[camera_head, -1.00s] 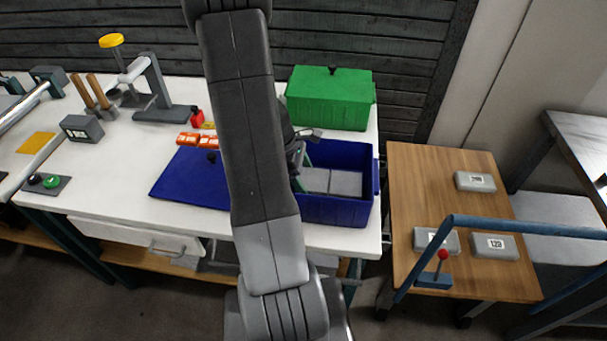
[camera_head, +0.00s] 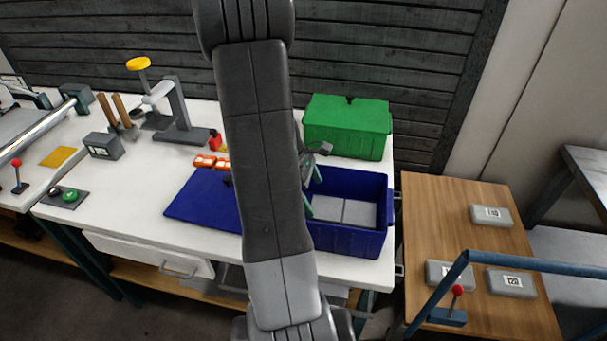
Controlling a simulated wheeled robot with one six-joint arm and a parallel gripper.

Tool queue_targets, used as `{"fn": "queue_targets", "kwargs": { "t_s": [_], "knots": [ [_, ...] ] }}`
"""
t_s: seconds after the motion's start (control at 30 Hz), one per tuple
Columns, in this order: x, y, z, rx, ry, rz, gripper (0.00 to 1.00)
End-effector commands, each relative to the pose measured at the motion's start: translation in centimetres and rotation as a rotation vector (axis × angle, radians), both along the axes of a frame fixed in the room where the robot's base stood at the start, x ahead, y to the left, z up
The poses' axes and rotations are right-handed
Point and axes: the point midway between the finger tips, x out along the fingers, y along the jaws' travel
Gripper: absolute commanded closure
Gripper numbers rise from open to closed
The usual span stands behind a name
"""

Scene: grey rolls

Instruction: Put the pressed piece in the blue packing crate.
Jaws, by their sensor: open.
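The blue packing crate (camera_head: 347,241) stands open at the right end of the white bench. Pale grey flat panels show inside it; I cannot tell whether they are its floor or pieces lying there. My gripper (camera_head: 313,191) is at the crate's left side, largely hidden behind my arm. Its two greenish fingers are apart, with nothing visible between them. I cannot tell its height above the crate. No pressed piece can be clearly made out. A grey press (camera_head: 177,110) with a yellow knob stands at the back of the bench.

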Motion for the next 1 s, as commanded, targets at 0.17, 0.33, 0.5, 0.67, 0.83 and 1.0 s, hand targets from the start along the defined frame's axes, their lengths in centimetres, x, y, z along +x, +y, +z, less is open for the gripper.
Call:
{"fn": "queue_targets", "kwargs": {
  "t_s": [0.17,0.33,0.5,0.67,0.83,1.0],
  "knots": [
    [0.5,1.5,3.7,0.001,-0.004,0.002,0.0],
    [0.7,2.4,5.9,0.001,-0.002,-0.001,0.0],
    [0.8,2.8,6.8,0.0,0.001,0.001,0.0],
    [0.7,2.8,6.9,0.0,0.002,0.0,0.0],
    [0.7,2.8,6.9,0.001,0.002,-0.001,0.0],
    [0.7,2.8,6.9,0.001,0.002,-0.001,0.0]
  ]
}}
